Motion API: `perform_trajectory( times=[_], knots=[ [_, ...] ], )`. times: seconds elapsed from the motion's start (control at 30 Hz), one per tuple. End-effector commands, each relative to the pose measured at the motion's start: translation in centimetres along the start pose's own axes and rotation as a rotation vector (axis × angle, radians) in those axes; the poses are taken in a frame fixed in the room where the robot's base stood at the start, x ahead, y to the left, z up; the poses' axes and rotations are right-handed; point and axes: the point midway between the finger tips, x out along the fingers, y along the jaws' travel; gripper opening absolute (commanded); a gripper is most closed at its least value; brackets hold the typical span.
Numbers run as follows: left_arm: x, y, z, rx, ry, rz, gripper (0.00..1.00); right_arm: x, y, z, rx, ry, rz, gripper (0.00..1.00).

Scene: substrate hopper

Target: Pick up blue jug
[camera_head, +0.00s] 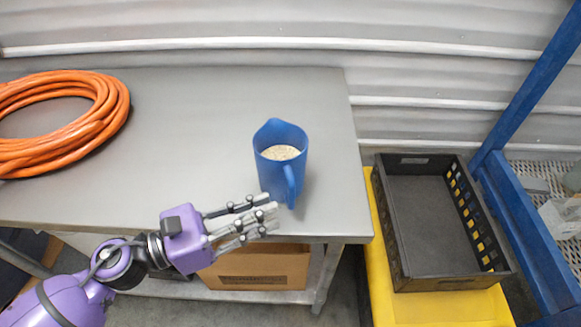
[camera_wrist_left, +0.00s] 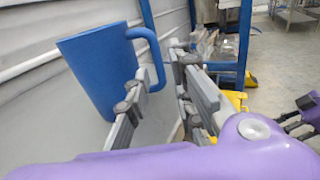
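The blue jug (camera_head: 268,172) stands upright near the front right of the grey table, with pale grainy material inside. Its handle (camera_head: 290,186) faces the front edge; jug (camera_wrist_left: 98,68) and handle (camera_wrist_left: 153,58) also show in the left wrist view. My left gripper (camera_head: 269,213) is open at the table's front edge, fingertips close to the handle. In the wrist view its fingers (camera_wrist_left: 160,100) are spread, with the handle near the gap; contact is unclear. A purple and black part at that view's right edge looks like my right gripper (camera_wrist_left: 285,120), its fingers unclear.
A coiled orange hose (camera_head: 112,112) lies on the table's left (camera_head: 190,110). Right of the table, a black crate (camera_head: 395,225) sits on a yellow surface (camera_head: 385,305), beside a blue frame (camera_head: 530,235). A cardboard box (camera_head: 255,268) is below the table.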

Motion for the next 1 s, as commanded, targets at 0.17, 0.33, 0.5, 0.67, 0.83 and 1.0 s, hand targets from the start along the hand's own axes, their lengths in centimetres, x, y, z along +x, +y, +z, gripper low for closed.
perform_trajectory(
  times=[0.17, 0.33, 0.5, 0.67, 0.83, 1.0],
  knots=[
    [2.2, 0.1, 0.4, 0.005, -0.004, 0.000, 0.22, -0.6, -0.3, -1.0, 0.015, 0.013, 0.000, 0.40],
    [4.7, 0.5, 0.4, 0.007, -0.005, 0.000, 0.22, -1.3, -0.1, -2.4, 0.019, 0.032, 0.003, 0.40],
    [6.6, 0.4, 0.1, 0.004, -0.004, 0.000, 0.22, -1.6, 0.0, -2.5, 0.018, 0.032, 0.004, 0.40],
    [6.8, 0.3, -0.3, 0.000, -0.001, 0.001, 0.22, -1.5, 0.1, -2.0, 0.015, 0.022, 0.003, 0.40],
    [6.8, 0.3, -0.3, 0.000, -0.001, 0.000, 0.14, -1.5, 0.1, -1.9, 0.014, 0.021, 0.002, 0.40],
    [6.8, 0.3, -0.3, 0.000, -0.001, 0.001, 0.00, -1.5, 0.0, -2.3, 0.013, 0.027, 0.002, 0.40]
  ],
)
